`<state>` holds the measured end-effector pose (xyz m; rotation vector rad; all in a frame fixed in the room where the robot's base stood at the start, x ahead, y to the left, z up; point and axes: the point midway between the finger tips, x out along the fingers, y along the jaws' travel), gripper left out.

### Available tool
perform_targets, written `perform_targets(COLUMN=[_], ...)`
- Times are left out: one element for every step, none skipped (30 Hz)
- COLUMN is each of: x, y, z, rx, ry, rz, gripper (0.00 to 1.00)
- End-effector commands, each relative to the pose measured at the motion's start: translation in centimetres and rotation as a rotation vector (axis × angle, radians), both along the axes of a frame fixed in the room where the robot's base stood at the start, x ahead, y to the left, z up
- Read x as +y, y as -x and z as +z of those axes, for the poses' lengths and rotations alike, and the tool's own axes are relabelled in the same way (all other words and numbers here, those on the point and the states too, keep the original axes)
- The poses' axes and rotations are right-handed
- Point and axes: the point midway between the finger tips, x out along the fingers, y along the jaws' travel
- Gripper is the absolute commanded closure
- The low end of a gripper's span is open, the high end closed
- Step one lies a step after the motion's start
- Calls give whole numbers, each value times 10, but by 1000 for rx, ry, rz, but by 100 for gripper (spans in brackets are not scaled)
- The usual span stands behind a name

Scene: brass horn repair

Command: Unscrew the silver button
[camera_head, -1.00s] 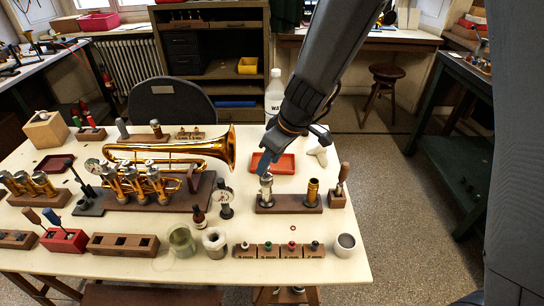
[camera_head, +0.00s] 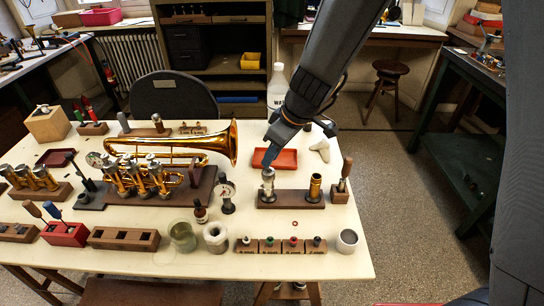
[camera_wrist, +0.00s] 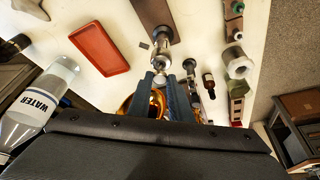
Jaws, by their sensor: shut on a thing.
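My gripper (camera_head: 269,167) has blue fingers and reaches down from the upper right onto the top of a silver valve (camera_head: 267,187). The valve stands upright at the left end of a dark wooden block (camera_head: 290,200). The fingers are shut on the silver button at its top, and they mostly hide the button. The wrist view shows the gripper's fingertips (camera_wrist: 163,76) at the silver valve (camera_wrist: 162,40). A brass valve (camera_head: 315,187) stands upright at the right end of the same block.
A red tray (camera_head: 286,159) lies just behind the block, with a water bottle (camera_head: 277,88) farther back. A brass trumpet (camera_head: 205,148) lies to the left.

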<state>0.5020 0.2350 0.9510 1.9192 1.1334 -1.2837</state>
Motion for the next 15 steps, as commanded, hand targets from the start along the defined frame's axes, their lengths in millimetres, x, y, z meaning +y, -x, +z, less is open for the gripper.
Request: perform_targets(x=[0,0,0,0,0,0,0,0,0,0,0,0,-1,-1,-1], y=[-1,-2,-2,-2,-2,-2,-2,-2,-2,-2,-3,-3,-3,-3,-3], z=[-1,-1,-1,-1,-1,-1,-1,-1,-1,-1,-1,-1,-1,-1,-1], rx=[-2,-3,-3,-2,-2,-2,-3,-3,-2,-3,-3,-3,-2,-1,-1], ry=[0,0,0,0,0,0,0,0,0,0,0,0,1,0,0], rz=[14,24,35,44,53,64,72,81,93,102,110,121,130,138,149], gripper=[100,100,100,100,100,100,100,100,100,100,100,100,100,100,100])
